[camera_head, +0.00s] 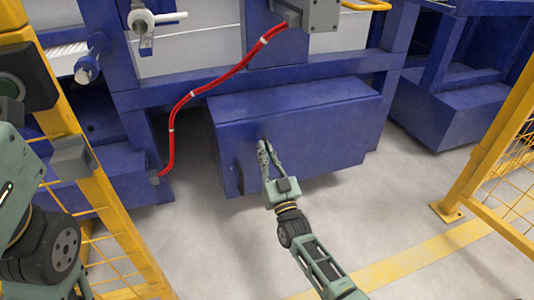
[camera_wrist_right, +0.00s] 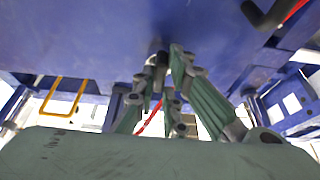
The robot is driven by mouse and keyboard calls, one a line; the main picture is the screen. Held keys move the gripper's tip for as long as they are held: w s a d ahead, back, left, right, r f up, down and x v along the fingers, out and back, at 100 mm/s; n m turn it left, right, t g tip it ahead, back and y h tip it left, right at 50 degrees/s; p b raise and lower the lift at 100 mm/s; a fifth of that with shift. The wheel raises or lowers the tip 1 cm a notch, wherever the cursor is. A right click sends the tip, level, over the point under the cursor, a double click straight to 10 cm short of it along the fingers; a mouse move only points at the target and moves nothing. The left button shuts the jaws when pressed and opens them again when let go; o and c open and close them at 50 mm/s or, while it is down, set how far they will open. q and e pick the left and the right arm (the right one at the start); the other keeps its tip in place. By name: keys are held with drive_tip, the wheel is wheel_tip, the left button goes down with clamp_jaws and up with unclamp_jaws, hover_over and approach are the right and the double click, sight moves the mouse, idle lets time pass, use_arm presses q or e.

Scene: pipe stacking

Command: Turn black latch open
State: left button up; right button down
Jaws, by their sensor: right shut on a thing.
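The blue box (camera_head: 300,130) sits low on the blue machine frame. My right gripper (camera_head: 264,149) reaches up to its front face, with its fingers closed around a small dark part that I take to be the black latch. The latch is mostly hidden by the fingers, so its angle cannot be told. In the right wrist view the fingertips (camera_wrist_right: 168,56) meet close against the blue surface. My left gripper does not show in either view; only parts of my left arm are at the left edge of the head view.
A red cable (camera_head: 205,88) hangs from a grey box (camera_head: 318,14) to the left of the blue box. A yellow fence (camera_head: 105,205) stands at the left and another yellow post (camera_head: 480,160) at the right. The grey floor (camera_head: 400,210) is clear around my right arm.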

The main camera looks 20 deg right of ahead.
drive_tip(key=shift+f, duration=0.1)
drive_tip(key=c, duration=1.8)
unclamp_jaws()
drive_tip(key=v, duration=0.7)
drive_tip(key=shift+s, duration=0.2)
drive_tip(key=shift+f, duration=0.1)
